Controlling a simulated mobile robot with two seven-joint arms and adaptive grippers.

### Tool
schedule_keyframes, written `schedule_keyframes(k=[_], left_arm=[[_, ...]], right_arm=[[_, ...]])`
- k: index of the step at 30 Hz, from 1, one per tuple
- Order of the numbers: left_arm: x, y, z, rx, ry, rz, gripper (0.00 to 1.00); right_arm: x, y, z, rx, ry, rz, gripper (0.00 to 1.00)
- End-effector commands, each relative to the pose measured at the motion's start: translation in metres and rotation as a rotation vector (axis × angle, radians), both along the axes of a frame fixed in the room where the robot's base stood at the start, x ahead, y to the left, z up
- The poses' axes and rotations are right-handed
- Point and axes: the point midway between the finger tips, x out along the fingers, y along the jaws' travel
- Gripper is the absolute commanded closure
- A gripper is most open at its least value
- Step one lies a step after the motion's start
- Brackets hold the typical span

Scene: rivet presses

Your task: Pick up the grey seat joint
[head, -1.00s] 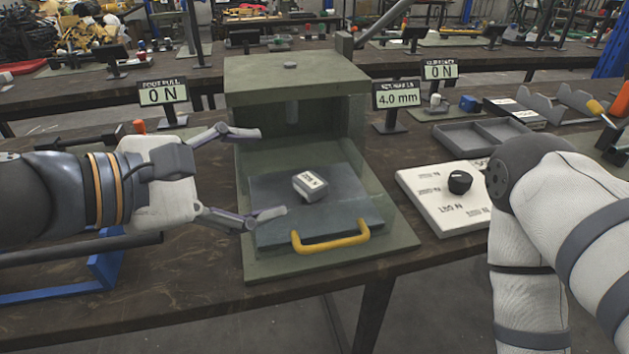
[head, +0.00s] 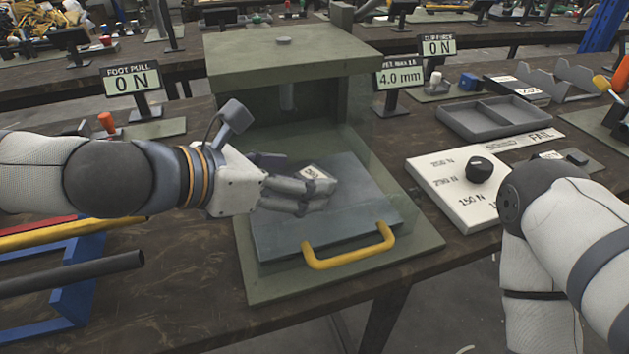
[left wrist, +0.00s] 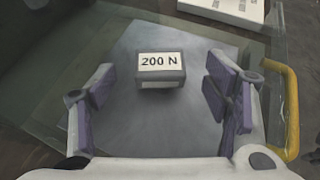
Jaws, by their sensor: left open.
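The grey seat joint (head: 317,178) lies on the dark plate (head: 360,190) of the green press (head: 222,65). In the left wrist view the joint (left wrist: 162,80) shows a white label reading "200 N". My left gripper (head: 318,195) is at the joint in the head view, its fingers partly covering it. In the left wrist view my left gripper (left wrist: 160,100) is open, one finger on each side of the joint, with a gap on both sides. My right gripper is out of view; only my right arm shows at the right.
A yellow handle (head: 350,252) is at the plate's front edge. A clear panel flanks the press on the right. A white board with a black knob (head: 479,170) and a grey divided tray (head: 498,118) stand to the right. A blue stand (head: 70,270) with rods is at the left.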

Motion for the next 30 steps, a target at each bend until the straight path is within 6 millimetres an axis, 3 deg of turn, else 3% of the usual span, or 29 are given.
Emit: schedule_keyframes(k=[1,3,11,12,18,19,21,30], left_arm=[[0.005,-0.008,-0.012,0.000,0.011,-0.002,0.29],[0.012,-0.015,-0.016,0.001,0.008,-0.002,0.29],[0.017,-0.020,-0.015,0.001,-0.001,0.000,0.29],[0.017,-0.020,-0.015,0.001,-0.001,0.000,0.32],[0.017,-0.020,-0.015,0.001,-0.001,0.000,0.77],[0.017,-0.020,-0.015,0.001,-0.001,0.000,0.81],[0.017,-0.020,-0.015,0.001,-0.001,0.000,0.86],[0.017,-0.020,-0.006,0.002,-0.005,-0.001,0.86]], right_arm=[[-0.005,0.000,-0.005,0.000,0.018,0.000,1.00],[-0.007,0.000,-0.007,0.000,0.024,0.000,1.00],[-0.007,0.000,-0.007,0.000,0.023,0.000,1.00],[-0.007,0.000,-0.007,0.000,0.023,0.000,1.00],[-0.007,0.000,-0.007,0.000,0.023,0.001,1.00],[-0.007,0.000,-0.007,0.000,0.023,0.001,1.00],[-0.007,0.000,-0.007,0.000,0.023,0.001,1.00],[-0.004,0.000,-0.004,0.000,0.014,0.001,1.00]])
